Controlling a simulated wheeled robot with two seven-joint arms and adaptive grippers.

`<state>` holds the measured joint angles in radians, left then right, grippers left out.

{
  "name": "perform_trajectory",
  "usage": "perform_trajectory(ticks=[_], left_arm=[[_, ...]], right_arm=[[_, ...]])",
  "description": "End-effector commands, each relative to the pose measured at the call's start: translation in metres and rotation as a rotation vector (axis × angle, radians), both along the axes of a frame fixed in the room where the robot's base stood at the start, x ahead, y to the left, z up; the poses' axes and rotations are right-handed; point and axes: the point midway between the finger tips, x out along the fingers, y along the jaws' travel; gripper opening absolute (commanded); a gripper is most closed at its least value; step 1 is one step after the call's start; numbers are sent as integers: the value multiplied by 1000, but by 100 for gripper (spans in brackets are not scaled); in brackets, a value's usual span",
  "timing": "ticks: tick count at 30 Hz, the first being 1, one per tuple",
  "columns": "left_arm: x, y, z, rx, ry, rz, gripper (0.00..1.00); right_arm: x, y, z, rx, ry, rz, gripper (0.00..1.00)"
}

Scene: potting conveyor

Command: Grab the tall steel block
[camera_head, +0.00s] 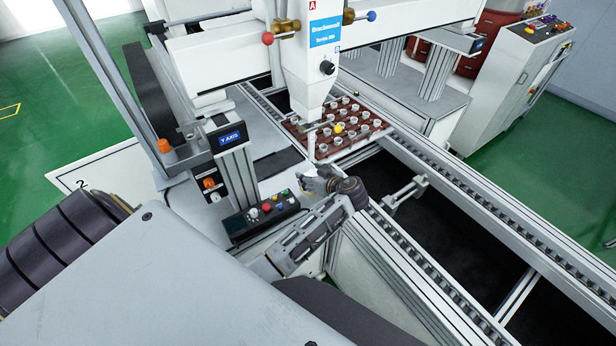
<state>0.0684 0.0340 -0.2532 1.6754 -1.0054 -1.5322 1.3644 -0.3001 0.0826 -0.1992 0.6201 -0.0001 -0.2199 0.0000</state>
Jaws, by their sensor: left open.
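My left gripper (308,182) is open near the middle of the view. It points left from its dark wrist, beside the conveyor and just in front of the brown tray. Small pale shapes show at its fingers, and I cannot tell whether any of them is a separate object. I cannot make out the tall steel block with certainty; the gripper and wrist hide part of the surface there. My right gripper is not in view.
The brown tray (377,137) holds several small pale cups under the white dispensing head (311,85). The conveyor rail (470,197) runs to the lower right.

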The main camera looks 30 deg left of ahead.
Motion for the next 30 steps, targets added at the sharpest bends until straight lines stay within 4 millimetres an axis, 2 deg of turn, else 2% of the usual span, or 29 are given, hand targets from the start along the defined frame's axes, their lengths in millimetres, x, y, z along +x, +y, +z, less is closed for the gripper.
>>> perform_trajectory(ticks=[18,30], left_arm=[[-2,-2,-2,0,0,1,61],[-2,-2,-1,0,0,1,10]], right_arm=[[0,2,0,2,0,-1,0],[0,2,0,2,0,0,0]])
